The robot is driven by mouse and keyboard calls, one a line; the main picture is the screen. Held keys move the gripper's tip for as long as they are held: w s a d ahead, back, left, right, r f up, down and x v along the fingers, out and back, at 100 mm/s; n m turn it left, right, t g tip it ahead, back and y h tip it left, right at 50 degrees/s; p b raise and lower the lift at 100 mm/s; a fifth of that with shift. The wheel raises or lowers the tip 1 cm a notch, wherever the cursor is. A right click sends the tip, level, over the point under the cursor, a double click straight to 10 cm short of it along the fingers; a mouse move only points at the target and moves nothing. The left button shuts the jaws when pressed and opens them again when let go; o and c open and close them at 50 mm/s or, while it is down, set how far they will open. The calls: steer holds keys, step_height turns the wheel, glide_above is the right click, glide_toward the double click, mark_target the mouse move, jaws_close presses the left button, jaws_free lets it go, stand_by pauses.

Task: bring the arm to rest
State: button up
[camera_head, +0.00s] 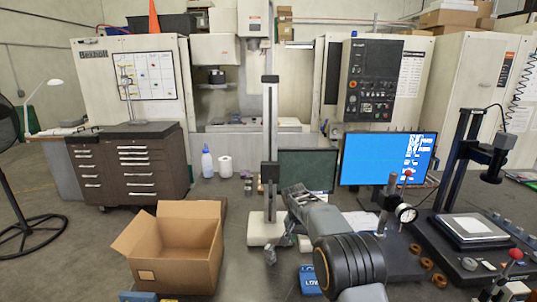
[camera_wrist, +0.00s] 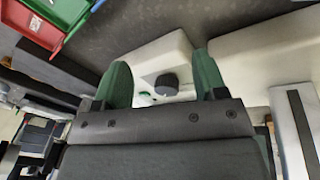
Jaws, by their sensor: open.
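My arm (camera_head: 325,232) rises from the bottom of the head view and bends up and to the left over the bench. In the wrist view my gripper (camera_wrist: 160,62) is open, with its two green fingers wide apart. A white block (camera_wrist: 150,58) with a dark round knob (camera_wrist: 167,84) shows between and beyond the fingers. The fingers do not appear closed on it; I cannot tell how far off it is. The fingertips cannot be made out clearly in the head view.
A tall column stand (camera_head: 270,130) with a pale base stands close to my arm. An open cardboard box (camera_head: 178,274) is at the left, a monitor (camera_head: 375,160) behind, and a dial gauge (camera_head: 406,213) at the right. The wrist view shows red (camera_wrist: 35,22) and green bins.

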steer(key=s+d+r+n+t+y, duration=0.1)
steer(key=s+r, duration=0.2)
steer(key=s, duration=0.8)
steer(key=s+d+r+n+t, duration=0.1)
steer(key=s+r+n, duration=0.1)
steer(key=s, duration=0.9)
steer(key=s+d+r+n+t+y, duration=0.1)
steer(key=s+r, duration=0.3)
steer(key=s, duration=0.7)
steer(key=shift+s+d+r+n+t+y, duration=0.25)
steer(key=shift+d+r+n+t+y, duration=0.1)
steer(key=shift+d+n+t, duration=0.2)
